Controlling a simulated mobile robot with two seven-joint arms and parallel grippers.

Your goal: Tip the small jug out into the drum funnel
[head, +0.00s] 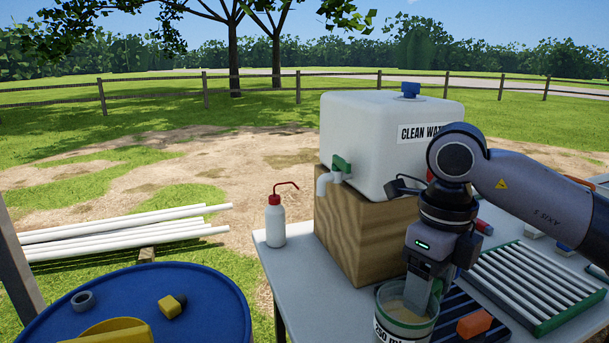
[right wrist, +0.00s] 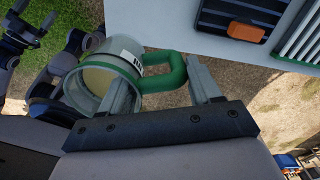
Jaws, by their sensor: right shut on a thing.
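The small jug (head: 405,312) is a clear cup with a green rim, a "250 ml" label and murky tan liquid in it. It is at the front of the table in the head view, and it also shows in the right wrist view (right wrist: 97,82) with its green handle. My right gripper (head: 424,286) points down at the jug and is shut on its handle (right wrist: 172,68). The yellow funnel (head: 118,331) is on the blue drum (head: 215,300) at the lower left, partly cut off by the frame.
A white clean-water tank (head: 370,130) stands on a wooden block (head: 362,235) behind the jug. A red-capped wash bottle (head: 275,222) stands at the table's left edge. A rack of white tubes (head: 530,285) is at right. The drum top also holds a yellow cap (head: 169,307) and a grey ring (head: 83,300).

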